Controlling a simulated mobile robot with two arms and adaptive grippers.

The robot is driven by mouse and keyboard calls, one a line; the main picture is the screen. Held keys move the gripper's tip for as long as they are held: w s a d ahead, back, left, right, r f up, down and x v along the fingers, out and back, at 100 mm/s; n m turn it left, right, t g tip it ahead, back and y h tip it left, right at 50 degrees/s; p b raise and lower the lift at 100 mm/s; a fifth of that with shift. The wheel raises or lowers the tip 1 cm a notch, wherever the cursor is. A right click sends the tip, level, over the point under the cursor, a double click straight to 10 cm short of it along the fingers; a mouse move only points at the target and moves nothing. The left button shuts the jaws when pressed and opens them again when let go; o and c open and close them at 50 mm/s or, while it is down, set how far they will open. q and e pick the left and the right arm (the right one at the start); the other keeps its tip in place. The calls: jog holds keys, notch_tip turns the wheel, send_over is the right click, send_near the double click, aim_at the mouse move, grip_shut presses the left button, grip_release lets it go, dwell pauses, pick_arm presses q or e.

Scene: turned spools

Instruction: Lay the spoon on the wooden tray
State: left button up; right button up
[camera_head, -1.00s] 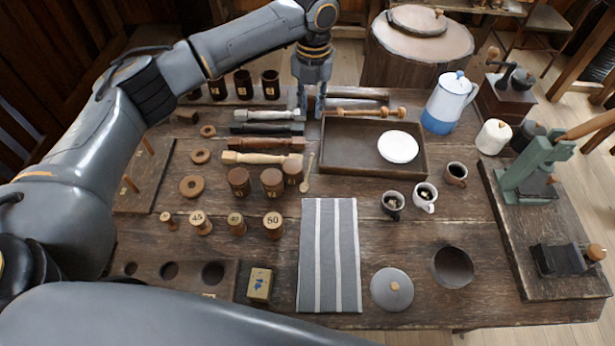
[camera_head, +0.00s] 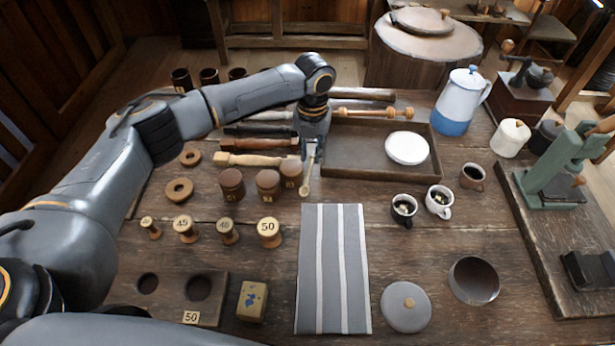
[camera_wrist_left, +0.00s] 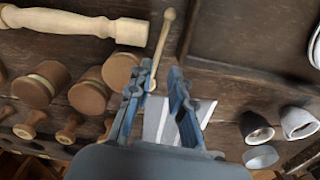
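The slim wooden spoon (camera_head: 307,180) lies on the table just left of the wooden tray (camera_head: 352,150), which holds a white plate. My left gripper (camera_head: 311,158) points down over the spoon's far part. In the left wrist view its two fingers (camera_wrist_left: 161,70) stand apart, and the spoon (camera_wrist_left: 163,40) runs past the left fingertip into the gap. The gripper is open; I cannot tell whether it touches the spoon. The tray also shows in the left wrist view (camera_wrist_left: 240,40). My right gripper is out of view.
Turned spindles (camera_head: 258,160) and spools (camera_head: 268,184) lie left of my gripper. A striped cloth (camera_head: 333,270) is in front. Cups (camera_head: 403,208) stand in front of the tray, and a blue-white pot (camera_head: 460,101) stands right of it.

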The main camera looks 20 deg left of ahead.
aim_at(308, 174)
pick_arm(q)
jog(key=shift+s+a+f+p, duration=0.1)
jog(key=shift+s+f+p, duration=0.15)
jog(key=shift+f, duration=1.3)
jog(key=shift+s+a+f+p, duration=0.1)
jog(key=shift+f+p, duration=0.1)
jog(key=shift+f, duration=1.3)
grip_shut()
